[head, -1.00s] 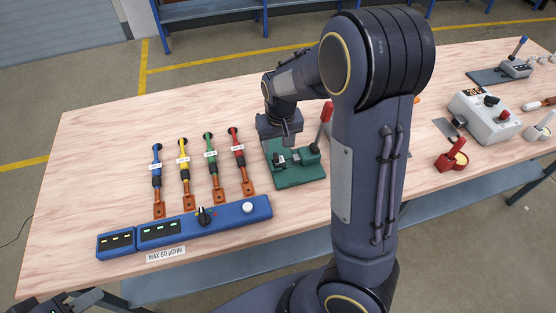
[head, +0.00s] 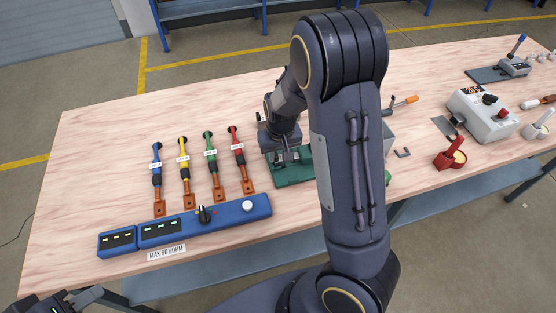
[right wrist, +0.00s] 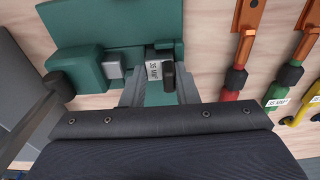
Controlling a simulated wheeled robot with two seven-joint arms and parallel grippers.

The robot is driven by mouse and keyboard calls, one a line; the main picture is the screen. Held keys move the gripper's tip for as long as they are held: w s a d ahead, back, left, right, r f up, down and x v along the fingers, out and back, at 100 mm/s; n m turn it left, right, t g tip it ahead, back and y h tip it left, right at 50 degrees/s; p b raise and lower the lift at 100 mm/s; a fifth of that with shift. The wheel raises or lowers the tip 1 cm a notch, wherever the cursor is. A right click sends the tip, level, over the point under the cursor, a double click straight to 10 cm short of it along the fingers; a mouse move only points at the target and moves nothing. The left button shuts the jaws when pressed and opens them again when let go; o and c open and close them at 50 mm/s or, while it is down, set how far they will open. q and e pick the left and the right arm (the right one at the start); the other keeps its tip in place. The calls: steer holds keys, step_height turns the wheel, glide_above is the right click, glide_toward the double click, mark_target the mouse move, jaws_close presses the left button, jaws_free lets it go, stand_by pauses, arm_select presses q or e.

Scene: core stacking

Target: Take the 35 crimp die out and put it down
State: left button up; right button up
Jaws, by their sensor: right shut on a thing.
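The 35 crimp die (right wrist: 154,71), a small block with a white "35" label, sits at the green crimp press (right wrist: 92,72) in the right wrist view. My right gripper (right wrist: 160,92) is down at the press with its fingers on either side of the die, shut on it. In the head view my right gripper (head: 287,160) is over the green press base (head: 293,180), and my arm hides much of the press. I cannot tell whether the die is clear of its seat. My left gripper (head: 75,301) shows only partly at the bottom left corner, away from the table things.
Several coloured cables (head: 184,172) with copper lugs lie left of the press. A blue meter bar (head: 180,226) lies in front of them. The table's left side is bare.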

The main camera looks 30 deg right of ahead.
jaws_close()
steer(key=shift+r, duration=0.2)
